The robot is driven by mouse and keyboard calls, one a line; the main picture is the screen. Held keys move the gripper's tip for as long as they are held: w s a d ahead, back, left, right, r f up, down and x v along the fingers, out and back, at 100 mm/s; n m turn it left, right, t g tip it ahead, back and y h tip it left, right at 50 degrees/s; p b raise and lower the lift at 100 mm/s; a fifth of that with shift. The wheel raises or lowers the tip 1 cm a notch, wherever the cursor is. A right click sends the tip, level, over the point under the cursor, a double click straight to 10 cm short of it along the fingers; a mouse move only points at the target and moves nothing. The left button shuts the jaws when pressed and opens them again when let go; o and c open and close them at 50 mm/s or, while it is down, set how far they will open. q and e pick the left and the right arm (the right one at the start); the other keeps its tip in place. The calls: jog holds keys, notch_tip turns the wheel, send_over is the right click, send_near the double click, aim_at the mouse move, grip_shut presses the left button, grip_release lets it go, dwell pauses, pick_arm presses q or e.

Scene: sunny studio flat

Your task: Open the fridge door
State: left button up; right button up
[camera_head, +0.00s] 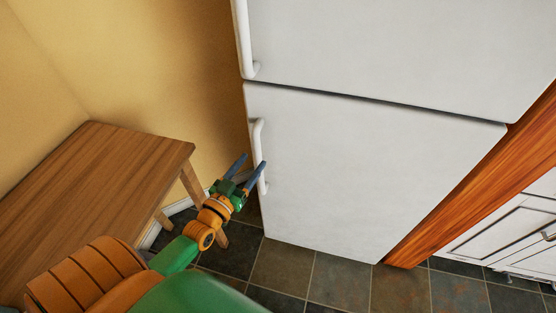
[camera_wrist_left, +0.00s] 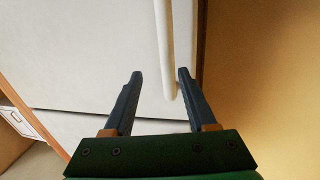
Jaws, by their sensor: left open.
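The white fridge has an upper door (camera_head: 390,50) and a lower door (camera_head: 350,170), and both look shut. A white vertical bar handle (camera_head: 258,135) sits at the left edge of the lower door. My left gripper (camera_head: 252,162) is open at the lower part of this handle. In the left wrist view the handle (camera_wrist_left: 166,45) runs down between the two spread fingers of the gripper (camera_wrist_left: 160,73), closer to the right finger. I cannot tell whether a finger touches it. My right gripper is not in view.
A wooden table (camera_head: 90,190) stands left of the fridge, close beside my left arm. A yellow wall (camera_head: 150,60) is behind it. A wooden panel (camera_head: 470,185) and white cabinets (camera_head: 510,225) are on the right. The tiled floor (camera_head: 340,283) before the fridge is clear.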

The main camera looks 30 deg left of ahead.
aim_at(255, 151)
pick_arm(q)
jog(key=w, duration=0.1)
jog(key=w+a, duration=0.1)
jog(key=shift+w+a+r, duration=0.15)
jog(key=shift+w+r, duration=0.05)
jog(key=shift+w, duration=0.1)
jog(key=w, duration=0.3)
jog(key=shift+w+a+f, duration=0.1)
jog(key=shift+w+f, duration=0.05)
jog(key=shift+w, duration=0.15)
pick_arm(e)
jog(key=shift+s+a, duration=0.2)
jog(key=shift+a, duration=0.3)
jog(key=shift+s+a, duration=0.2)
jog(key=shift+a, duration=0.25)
pick_arm(q)
jog(key=c, duration=0.6)
grip_shut()
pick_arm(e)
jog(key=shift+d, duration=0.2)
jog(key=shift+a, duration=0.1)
